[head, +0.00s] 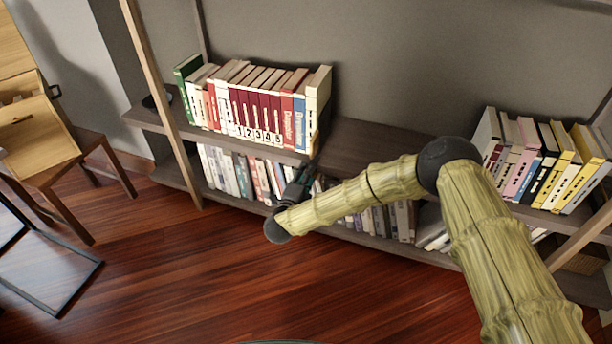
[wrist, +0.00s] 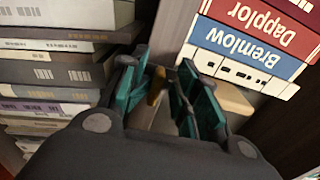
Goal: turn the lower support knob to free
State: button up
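My gripper (head: 309,168) is at the front edge of the shelf, below the right end of the upper book row. In the wrist view its dark, teal-sided fingers (wrist: 163,72) stand apart with a gap between them. A small tan piece (wrist: 155,86) shows in that gap, close to the left finger; I cannot tell if it touches or if it is the knob. No support knob can be clearly made out in the head view, where the gripper and arm cover that area.
The upper books (head: 262,112) stand upright left of a bare shelf stretch (head: 365,140). More books (head: 545,165) stand at right. A wooden chair (head: 40,130) is far left.

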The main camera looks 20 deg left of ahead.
jog(key=shift+s+a+f, duration=0.1)
jog(key=shift+s+a, duration=0.05)
jog(key=shift+a, duration=0.05)
jog(key=s, duration=1.2)
jog(key=shift+a, duration=0.15)
